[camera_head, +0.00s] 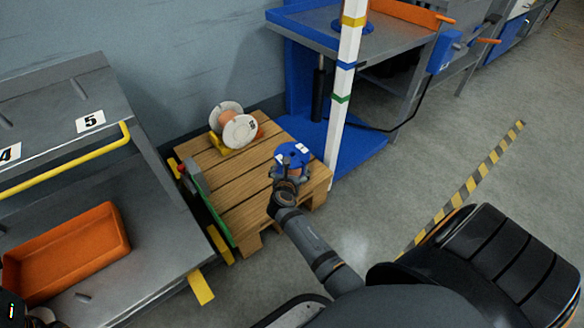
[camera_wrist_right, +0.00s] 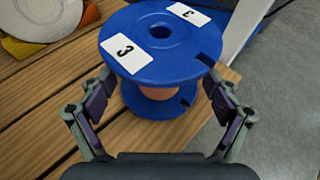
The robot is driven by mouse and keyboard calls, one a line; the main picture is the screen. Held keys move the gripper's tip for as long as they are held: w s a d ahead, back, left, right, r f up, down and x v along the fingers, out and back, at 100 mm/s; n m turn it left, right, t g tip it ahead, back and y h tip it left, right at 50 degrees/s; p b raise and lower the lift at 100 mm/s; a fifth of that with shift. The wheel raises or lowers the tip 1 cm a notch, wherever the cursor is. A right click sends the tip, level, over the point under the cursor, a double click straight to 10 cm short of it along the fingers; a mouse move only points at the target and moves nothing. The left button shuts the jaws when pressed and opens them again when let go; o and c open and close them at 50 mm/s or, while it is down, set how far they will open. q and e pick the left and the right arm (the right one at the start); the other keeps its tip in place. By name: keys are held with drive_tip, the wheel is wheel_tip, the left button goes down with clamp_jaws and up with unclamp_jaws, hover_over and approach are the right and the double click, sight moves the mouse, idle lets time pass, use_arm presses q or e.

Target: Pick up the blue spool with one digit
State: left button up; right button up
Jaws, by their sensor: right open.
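The blue spool (camera_head: 293,154) stands upright on the right part of a wooden pallet (camera_head: 228,182). In the right wrist view the blue spool (camera_wrist_right: 185,50) has two white labels with the digit 3 on its top flange and a copper-coloured winding below. My right gripper (camera_head: 287,173) is at the near side of the spool. In the right wrist view the open right gripper (camera_wrist_right: 155,105) has one finger on each side of the spool; I cannot tell whether they touch it. My left gripper does not show clearly.
A white-flanged spool (camera_head: 240,131) lies on its side at the pallet's back, in a yellow holder. A striped post (camera_head: 345,85) rises close to the pallet's right side. A grey bench with an orange tray (camera_head: 115,225) stands left. Open floor lies right.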

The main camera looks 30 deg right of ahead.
drive_tip(key=b+x, duration=0.3)
drive_tip(key=x, duration=0.1)
drive_tip(key=shift+w+d+f, duration=0.15)
drive_tip(key=shift+w+f, duration=0.1)
drive_tip(key=shift+f, duration=0.1)
drive_tip(key=shift+w+d, duration=0.3)
drive_tip(key=shift+w, duration=0.05)
drive_tip(key=shift+r, duration=0.1)
drive_tip(key=shift+c, duration=0.2)
